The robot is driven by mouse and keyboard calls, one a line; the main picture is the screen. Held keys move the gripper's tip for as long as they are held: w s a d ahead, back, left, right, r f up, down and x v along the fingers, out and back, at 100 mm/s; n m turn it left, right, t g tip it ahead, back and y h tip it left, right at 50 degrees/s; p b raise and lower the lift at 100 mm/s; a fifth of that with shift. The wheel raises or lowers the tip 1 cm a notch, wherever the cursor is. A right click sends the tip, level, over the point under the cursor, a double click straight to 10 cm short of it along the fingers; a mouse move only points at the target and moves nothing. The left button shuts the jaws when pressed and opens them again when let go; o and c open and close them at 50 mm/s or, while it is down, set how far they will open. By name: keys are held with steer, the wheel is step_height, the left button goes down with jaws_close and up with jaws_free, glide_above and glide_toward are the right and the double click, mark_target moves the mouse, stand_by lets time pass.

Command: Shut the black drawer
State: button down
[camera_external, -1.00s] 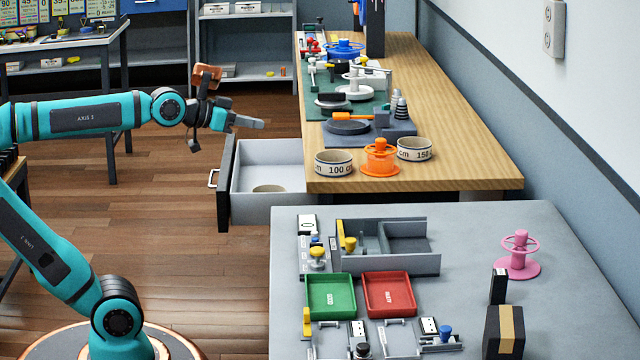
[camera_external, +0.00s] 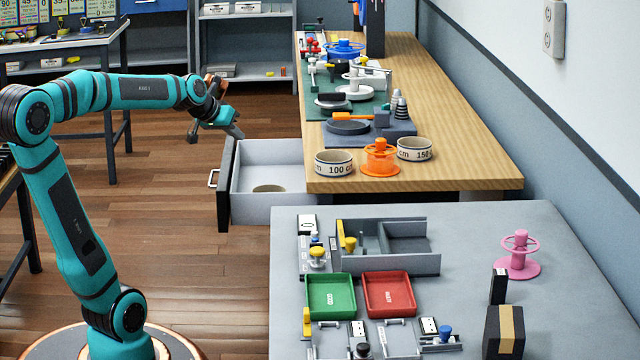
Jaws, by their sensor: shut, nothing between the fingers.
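The black drawer (camera_external: 224,184) stands open, pulled out to the left from under the wooden workbench. Its black front carries a light handle (camera_external: 213,178) on the left side. The grey drawer box (camera_external: 262,205) is in view, with a round rolled item (camera_external: 269,188) partly seen inside. My gripper (camera_external: 239,134) is shut and empty. It shows just above the top of the black front in the picture, pointing down and to the right. Whether it touches the drawer I cannot tell.
The floor left of the drawer is clear.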

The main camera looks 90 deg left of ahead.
steer(key=s+a+f+n+g+h, duration=0.1)
steer(key=s+a+f+n, duration=0.3)
steer(key=s+a, duration=0.5)
steer(key=s+a+f+n+g+h, duration=0.1)
steer(key=s+a+f+n, duration=0.1)
steer(key=s+a+f, duration=0.7)
steer(key=w+a+f, duration=0.2)
steer(key=w+f, duration=0.3)
steer(key=w, duration=0.1)
steer(key=shift+a+f, duration=0.2)
steer(key=shift+f, duration=0.2)
steer(key=shift+w, duration=0.15)
steer(key=w, duration=2.3)
steer(key=shift+w, duration=0.7)
steer(key=shift+w+r, duration=0.15)
